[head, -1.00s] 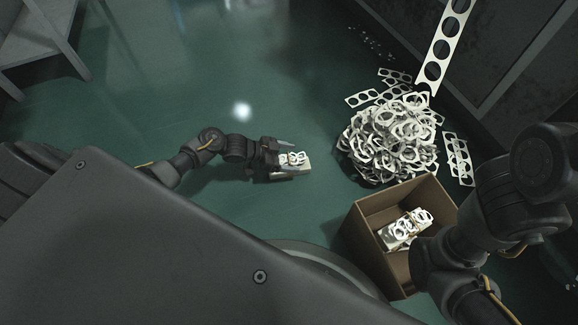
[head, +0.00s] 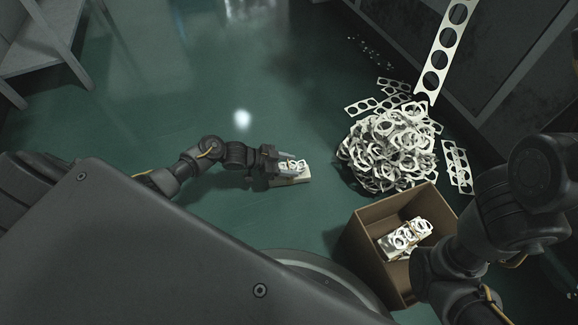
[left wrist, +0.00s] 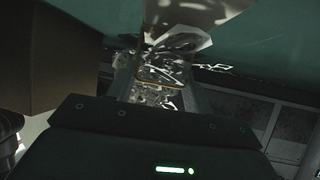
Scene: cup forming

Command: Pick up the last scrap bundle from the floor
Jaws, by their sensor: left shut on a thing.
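The scrap bundle (head: 300,165), a small stack of pale punched metal strips, is at the middle of the head view, low over the green floor. My left gripper (head: 287,163) is shut on it, with a finger along each side. In the left wrist view the bundle (left wrist: 160,77) shows as bright, tangled metal between the fingers, partly dark. My right arm comes in from the right, but its gripper is not visible.
An open cardboard box (head: 366,222) holding another scrap bundle (head: 405,238) stands at lower right. Behind it lies a large heap of loose scrap (head: 388,148), with a punched strip (head: 440,55) hanging above. Grey furniture (head: 45,40) stands at upper left. Green floor left of the heap is clear.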

